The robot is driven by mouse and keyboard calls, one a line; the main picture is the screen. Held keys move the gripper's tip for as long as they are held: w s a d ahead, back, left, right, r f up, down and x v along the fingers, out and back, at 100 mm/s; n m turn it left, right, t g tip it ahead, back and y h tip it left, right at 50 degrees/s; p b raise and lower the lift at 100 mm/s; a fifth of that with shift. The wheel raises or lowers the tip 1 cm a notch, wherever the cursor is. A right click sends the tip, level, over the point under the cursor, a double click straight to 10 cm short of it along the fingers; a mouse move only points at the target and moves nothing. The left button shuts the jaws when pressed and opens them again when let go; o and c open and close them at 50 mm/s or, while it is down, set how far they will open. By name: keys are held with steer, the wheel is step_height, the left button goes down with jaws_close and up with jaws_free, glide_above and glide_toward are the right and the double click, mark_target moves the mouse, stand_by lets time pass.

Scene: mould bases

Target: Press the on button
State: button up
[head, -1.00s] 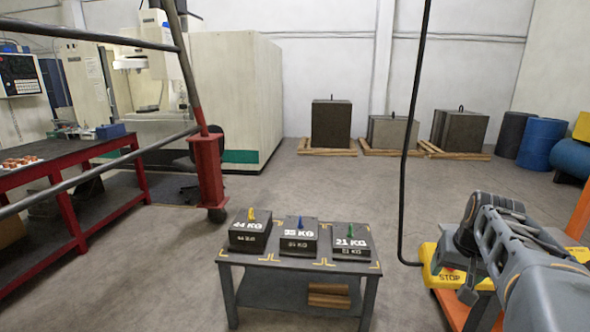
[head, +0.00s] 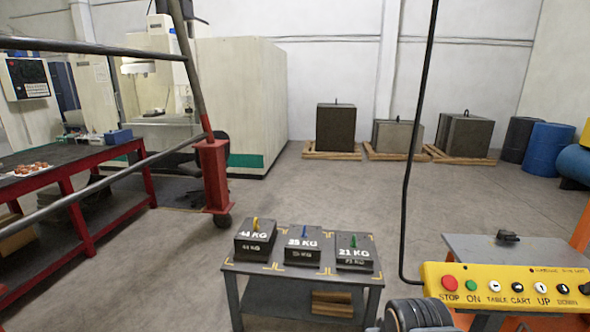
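A yellow control box (head: 510,287) sits at the lower right of the head view, with a black cable running up from its left end. Its green button (head: 471,286) stands above the label ON. A larger red button (head: 449,283) above the label STOP is just left of it. Buttons labelled TABLE, CART, UP and DOWN follow to the right. The front of the box is unobstructed. A dark rounded part of my arm shows at the bottom edge, below and left of the box. My gripper's fingers are not in view.
A grey table (head: 295,272) with three labelled weights stands left of the control box. A grey surface (head: 470,248) lies behind the box. A red-framed crane leg (head: 212,172) and red workbench (head: 78,190) are at left.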

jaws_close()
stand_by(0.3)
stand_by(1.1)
